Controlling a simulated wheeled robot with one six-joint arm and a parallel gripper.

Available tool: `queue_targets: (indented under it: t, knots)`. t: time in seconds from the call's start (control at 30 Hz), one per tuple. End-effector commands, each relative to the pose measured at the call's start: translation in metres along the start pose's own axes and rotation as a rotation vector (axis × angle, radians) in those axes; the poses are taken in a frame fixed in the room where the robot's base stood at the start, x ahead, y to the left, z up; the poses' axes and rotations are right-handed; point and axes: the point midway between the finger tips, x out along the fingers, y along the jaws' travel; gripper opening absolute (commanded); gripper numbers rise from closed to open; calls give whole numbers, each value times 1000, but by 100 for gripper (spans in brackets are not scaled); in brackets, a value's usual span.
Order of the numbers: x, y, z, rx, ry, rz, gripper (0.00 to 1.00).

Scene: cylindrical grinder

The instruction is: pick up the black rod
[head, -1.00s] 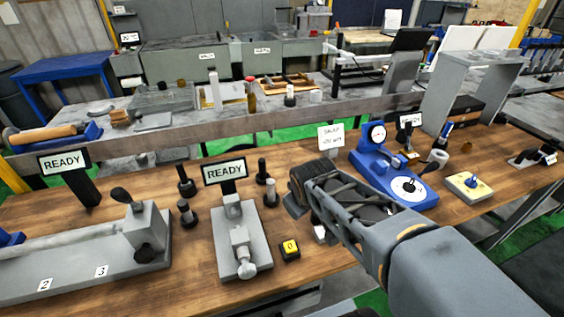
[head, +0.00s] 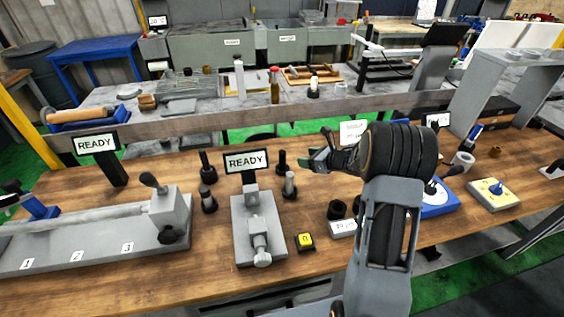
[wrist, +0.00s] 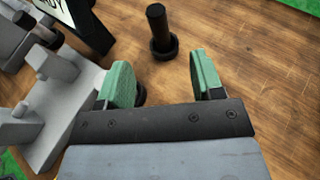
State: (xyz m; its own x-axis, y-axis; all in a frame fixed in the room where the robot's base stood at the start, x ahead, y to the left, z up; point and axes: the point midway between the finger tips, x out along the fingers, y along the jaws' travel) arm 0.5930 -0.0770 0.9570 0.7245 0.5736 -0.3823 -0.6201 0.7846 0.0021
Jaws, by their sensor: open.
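A black rod (head: 282,160) stands upright in a round black base on the wooden bench, right of the middle READY sign. The wrist view shows this black rod (wrist: 157,28) beyond my fingertips, roughly in line with the gap between them. My gripper (head: 320,150) has green fingers and points left toward the rod, a short way to its right. In the wrist view my gripper (wrist: 163,75) is open and empty, apart from the rod. Another black rod (head: 207,165) stands farther left. A dark base is partly hidden behind the left finger.
A grey-topped rod (head: 289,187) stands close in front of the black rod. The grey fixture (head: 256,228) and READY sign (head: 246,161) are to the left. A yellow-and-black block (head: 305,241) lies in front. A blue-based gauge (head: 437,205) is partly behind my arm.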

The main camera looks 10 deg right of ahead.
Motion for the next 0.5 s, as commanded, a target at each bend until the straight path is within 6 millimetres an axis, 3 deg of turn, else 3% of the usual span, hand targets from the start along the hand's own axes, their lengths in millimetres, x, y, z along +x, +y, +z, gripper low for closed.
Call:
queue_targets:
  t: [0.3, 0.5]
  knots:
    - [54, 2, 1, -6, 0, 7, 61]
    - [69, 2, 1, -6, 0, 4, 61]
